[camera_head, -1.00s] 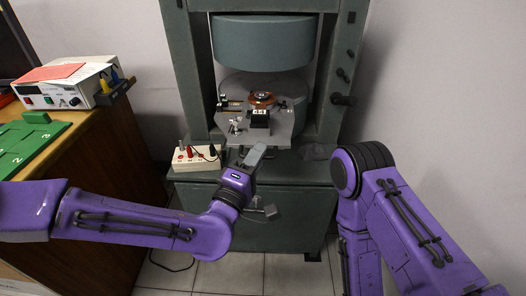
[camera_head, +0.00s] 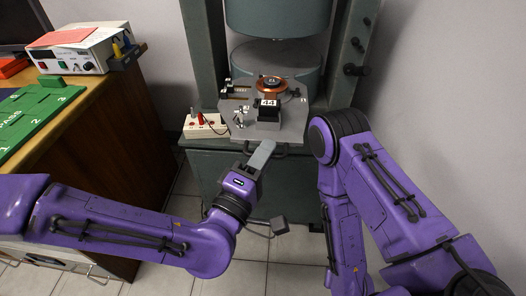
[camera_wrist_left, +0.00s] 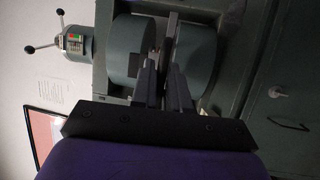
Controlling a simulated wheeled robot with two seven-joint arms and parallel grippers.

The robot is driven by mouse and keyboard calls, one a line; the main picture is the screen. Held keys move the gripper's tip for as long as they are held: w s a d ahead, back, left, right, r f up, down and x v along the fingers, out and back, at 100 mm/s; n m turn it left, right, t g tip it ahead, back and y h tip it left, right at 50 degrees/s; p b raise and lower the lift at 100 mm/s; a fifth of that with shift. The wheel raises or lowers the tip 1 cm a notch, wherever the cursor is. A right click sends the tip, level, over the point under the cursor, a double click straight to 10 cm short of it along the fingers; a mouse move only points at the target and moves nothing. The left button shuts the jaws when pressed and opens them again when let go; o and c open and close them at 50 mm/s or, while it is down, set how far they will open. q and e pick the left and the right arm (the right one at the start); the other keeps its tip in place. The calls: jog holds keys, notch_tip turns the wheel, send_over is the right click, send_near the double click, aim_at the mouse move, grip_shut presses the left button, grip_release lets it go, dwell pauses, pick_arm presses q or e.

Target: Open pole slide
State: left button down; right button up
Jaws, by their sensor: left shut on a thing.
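The pole slide, a flat grey plate (camera_head: 285,133), sticks out toward me from the gap between the magnet's round poles (camera_head: 275,65). It carries a copper-coloured coil (camera_head: 271,83), a black block marked 44 (camera_head: 268,107) and small fittings. A dark handle bar (camera_head: 282,152) runs along its front edge. My left gripper (camera_head: 262,152) is at this handle, shut on it; its fingers partly hide the grip. In the left wrist view the fingers (camera_wrist_left: 163,85) point toward the plate, seen edge-on between the poles. My right arm is folded at the right; its gripper is out of view.
The magnet's green-grey frame (camera_head: 351,60) stands around the gap. A white box with red and black leads (camera_head: 204,126) sits on its base left of the slide. A wooden desk (camera_head: 125,130) with a power supply (camera_head: 85,50) is at the left. Tiled floor (camera_head: 190,182) shows in front.

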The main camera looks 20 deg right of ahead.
pick_arm(q)
jog(key=c, duration=1.2)
grip_release()
jog(key=p+v, duration=0.6)
jog(key=v, duration=0.4)
jog(key=shift+s+a+p, duration=0.2)
jog(key=shift+p, duration=0.2)
jog(key=shift+f, duration=0.1)
